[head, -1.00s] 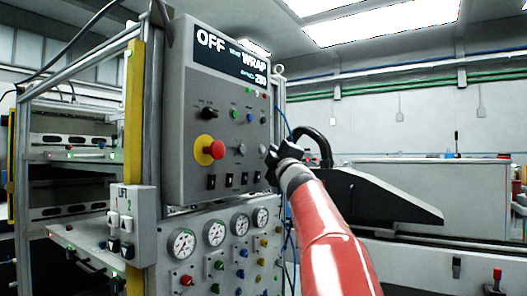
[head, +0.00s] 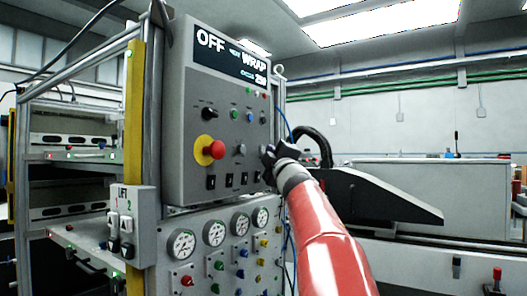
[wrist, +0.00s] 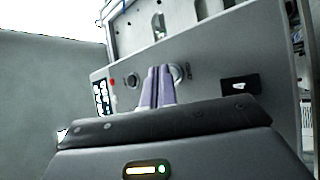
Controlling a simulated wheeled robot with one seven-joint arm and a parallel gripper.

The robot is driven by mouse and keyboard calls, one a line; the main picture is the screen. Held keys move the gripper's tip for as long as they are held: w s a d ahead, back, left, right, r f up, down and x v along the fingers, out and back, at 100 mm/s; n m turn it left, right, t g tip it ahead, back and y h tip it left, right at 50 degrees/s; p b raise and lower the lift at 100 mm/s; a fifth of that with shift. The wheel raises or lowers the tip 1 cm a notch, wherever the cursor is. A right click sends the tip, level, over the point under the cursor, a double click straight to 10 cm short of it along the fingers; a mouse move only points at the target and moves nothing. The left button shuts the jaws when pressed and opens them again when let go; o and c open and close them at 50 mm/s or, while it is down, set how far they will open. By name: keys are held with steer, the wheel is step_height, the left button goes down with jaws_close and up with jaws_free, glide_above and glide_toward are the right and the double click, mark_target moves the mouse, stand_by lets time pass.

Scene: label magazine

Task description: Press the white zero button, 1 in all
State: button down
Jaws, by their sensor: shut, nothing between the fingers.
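The control panel (head: 222,185) is a grey upright box with a dark display at its top. A pale round button (head: 241,150) sits right of the red mushroom button. A second pale round button (head: 263,149) lies at the right end of that row, partly hidden by my gripper (head: 268,156). No label is legible, so I cannot tell which is the zero button. In the wrist view my shut, empty fingers (wrist: 157,86) point at the panel and overlap a round pale-rimmed button (wrist: 181,73). I cannot tell whether they touch it.
A red mushroom button (head: 216,149) on a yellow base stands to the left in the same row. Black rocker switches (head: 229,180) run below, and gauges (head: 214,233) sit lower. A lift switch box (head: 126,225) juts out at left.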

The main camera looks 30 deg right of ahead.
steer(key=shift+w+a, duration=0.15)
steer(key=shift+w, duration=0.2)
stand_by(0.7)
steer(key=shift+s, duration=0.1)
steer(key=shift+s+d, duration=0.25)
steer(key=shift+s, duration=0.35)
steer(key=s, duration=0.1)
steer(key=s+d, duration=0.1)
steer(key=s, duration=0.1)
steer(key=s+d+p, duration=0.1)
steer(key=shift+s, duration=0.35)
steer(key=shift+a, duration=0.15)
stand_by(0.9)
